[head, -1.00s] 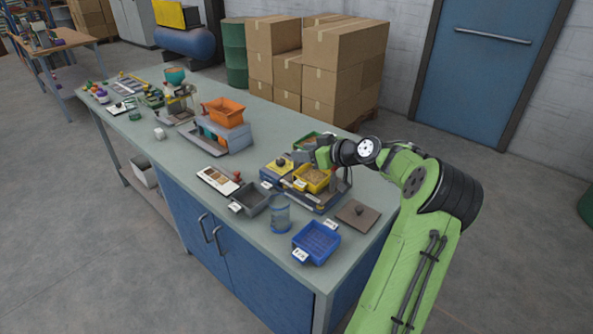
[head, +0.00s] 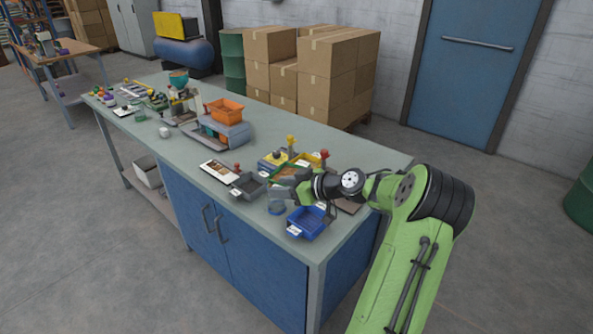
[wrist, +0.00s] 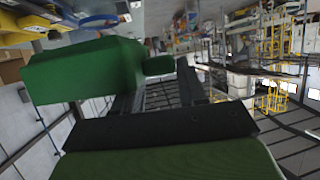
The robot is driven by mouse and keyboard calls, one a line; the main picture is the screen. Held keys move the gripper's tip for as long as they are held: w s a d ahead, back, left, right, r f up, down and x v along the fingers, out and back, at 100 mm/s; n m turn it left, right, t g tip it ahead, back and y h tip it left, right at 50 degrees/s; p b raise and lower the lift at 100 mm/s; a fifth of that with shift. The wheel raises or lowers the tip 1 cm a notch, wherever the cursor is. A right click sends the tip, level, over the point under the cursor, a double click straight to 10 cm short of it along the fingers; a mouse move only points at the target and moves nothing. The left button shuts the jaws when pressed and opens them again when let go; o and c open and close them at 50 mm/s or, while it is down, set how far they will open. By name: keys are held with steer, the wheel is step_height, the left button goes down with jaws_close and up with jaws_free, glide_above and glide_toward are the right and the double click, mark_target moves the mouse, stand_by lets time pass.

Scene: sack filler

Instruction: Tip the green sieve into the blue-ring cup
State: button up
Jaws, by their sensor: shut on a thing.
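My gripper (head: 292,190) is shut on the green sieve (head: 281,181), which it holds above the front right part of the bench. Brown material shows inside the sieve in the head view. The sieve's green wall (wrist: 85,72) fills much of the left of the wrist view; its exact tilt is hard to tell. The clear blue-ring cup (head: 277,208) stands on the bench just below my gripper and the sieve, partly covered by them. A blue arc, likely its ring (wrist: 98,21), shows at the top of the wrist view.
A grey tray (head: 248,187) stands left of the cup and a blue tray (head: 306,224) right of it. Behind are a yellow tray and two knobbed levers, red (head: 324,156) and yellow (head: 291,142). An orange bin (head: 229,110) sits farther back. Bare bench top lies in front.

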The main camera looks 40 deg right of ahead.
steer(key=s+a+f+n+g+y, duration=0.1)
steer(key=a+f, duration=0.3)
steer(key=a, duration=0.5)
steer(key=s+a+f+n+g+y, duration=0.1)
steer(key=a+f+n+y, duration=0.3)
steer(key=a, duration=0.6)
steer(key=s+a+f+n+g+y, duration=0.1)
steer(key=a+f, duration=0.4)
steer(key=a, duration=0.5)
steer(key=shift+f+n+g+y, duration=0.15)
steer(key=shift+n+g+y, duration=0.6)
steer(key=shift+g, duration=0.35)
